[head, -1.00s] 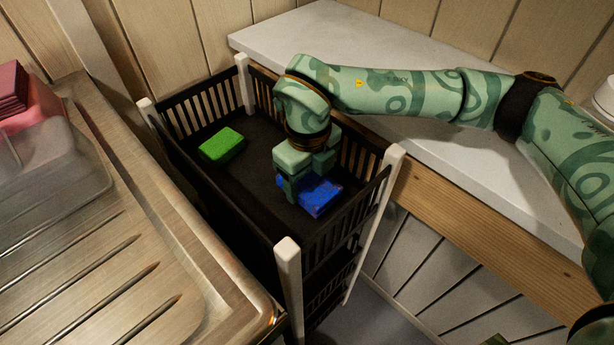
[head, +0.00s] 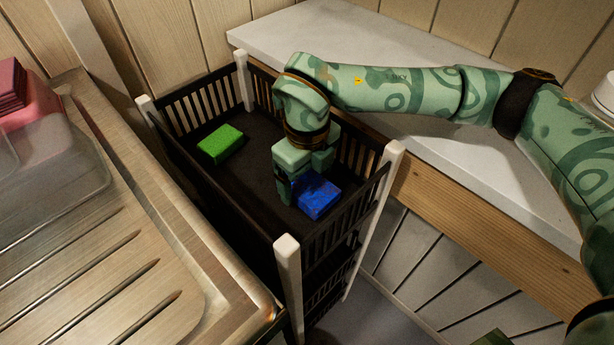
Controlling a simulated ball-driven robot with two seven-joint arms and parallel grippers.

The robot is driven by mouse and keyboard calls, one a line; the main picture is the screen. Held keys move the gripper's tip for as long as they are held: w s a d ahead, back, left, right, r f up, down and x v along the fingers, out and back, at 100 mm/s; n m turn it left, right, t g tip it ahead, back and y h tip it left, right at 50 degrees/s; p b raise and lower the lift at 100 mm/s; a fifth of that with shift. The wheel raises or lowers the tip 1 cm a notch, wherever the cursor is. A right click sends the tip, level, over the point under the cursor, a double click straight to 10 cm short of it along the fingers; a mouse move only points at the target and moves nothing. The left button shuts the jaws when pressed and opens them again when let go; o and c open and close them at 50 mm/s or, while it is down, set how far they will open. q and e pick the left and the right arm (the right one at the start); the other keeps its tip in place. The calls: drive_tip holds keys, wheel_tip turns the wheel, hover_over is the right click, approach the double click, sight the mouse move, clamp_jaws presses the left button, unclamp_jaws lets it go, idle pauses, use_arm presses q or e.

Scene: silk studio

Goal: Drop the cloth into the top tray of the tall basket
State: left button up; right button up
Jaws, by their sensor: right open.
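The blue cloth (head: 317,199) is a folded block lying in the top tray of the tall basket (head: 258,214), near its right side. The basket has black slatted walls and white corner posts. My right gripper (head: 299,190) is inside the tray, pointing down, open, right at the cloth. Its fingers partly cover the cloth's upper left side. I cannot tell whether a finger touches it. A green folded cloth or sponge (head: 220,144) lies in the same tray toward the far left. My left gripper is not in view.
A metal drainboard (head: 90,250) stands close along the basket's left side, with a clear bin (head: 60,160) and pink folded items (head: 12,85) on it. A pale countertop (head: 400,120) with a wooden front edge lies to the right. The tray's middle floor is free.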

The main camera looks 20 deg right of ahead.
sight(307, 186)
use_arm(q)
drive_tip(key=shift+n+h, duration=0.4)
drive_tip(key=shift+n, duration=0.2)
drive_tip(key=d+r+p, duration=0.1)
drive_tip(key=p, duration=0.2)
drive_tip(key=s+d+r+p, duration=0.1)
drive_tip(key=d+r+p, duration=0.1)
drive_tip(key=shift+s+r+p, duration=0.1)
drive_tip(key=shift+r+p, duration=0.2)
drive_tip(key=shift+p, duration=0.1)
use_arm(e)
wheel_tip(307, 186, up, 12)
drive_tip(key=shift+r, duration=0.15)
drive_tip(key=shift+s, duration=0.1)
